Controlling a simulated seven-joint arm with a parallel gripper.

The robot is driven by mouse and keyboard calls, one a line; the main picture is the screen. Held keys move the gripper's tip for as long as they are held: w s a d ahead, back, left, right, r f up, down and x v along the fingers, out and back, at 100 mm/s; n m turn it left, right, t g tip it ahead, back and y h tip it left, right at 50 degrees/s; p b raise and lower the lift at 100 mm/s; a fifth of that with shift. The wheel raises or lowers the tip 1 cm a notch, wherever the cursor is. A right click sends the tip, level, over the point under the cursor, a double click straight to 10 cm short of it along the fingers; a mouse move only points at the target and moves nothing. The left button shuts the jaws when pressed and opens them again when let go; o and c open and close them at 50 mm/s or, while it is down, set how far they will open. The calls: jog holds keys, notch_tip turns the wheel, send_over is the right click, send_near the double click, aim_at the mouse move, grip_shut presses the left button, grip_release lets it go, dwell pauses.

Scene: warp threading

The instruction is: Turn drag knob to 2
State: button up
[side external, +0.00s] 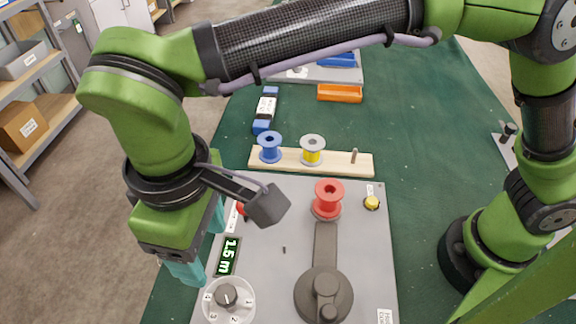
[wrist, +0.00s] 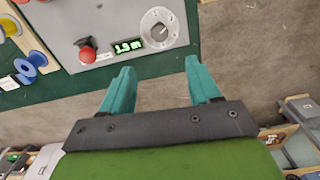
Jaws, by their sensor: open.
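The drag knob (side external: 227,296) is a dark grey knob on a round white dial with numbers around it, at the near left corner of the grey panel. It also shows in the wrist view (wrist: 159,31), at the top centre. I cannot tell surely which number it points to. My gripper (side external: 203,246) has two teal fingers, spread apart with nothing between them. It hangs near the panel's left edge, beside the display and apart from the knob. In the wrist view the open fingers (wrist: 160,66) point toward the dial, with a gap before it.

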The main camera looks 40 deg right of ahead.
jog(key=shift+r, duration=1.4)
jog(key=w+d+m+t+y, duration=0.1)
jog(key=w+d+m, duration=0.15)
jog(key=d, duration=0.85)
jog(key=w+d+m+t+y, duration=0.2)
jog(key=d+m, duration=0.1)
jog(key=d, duration=0.8)
jog(key=s+d+m+t, duration=0.2)
jog(key=d+m, duration=0.1)
jog(key=d, duration=0.5)
jog(key=s+d+m+t+h, duration=0.1)
jog(key=s+d+m+t, duration=0.1)
jog(key=d, duration=0.7)
jog(key=shift+m, duration=0.85)
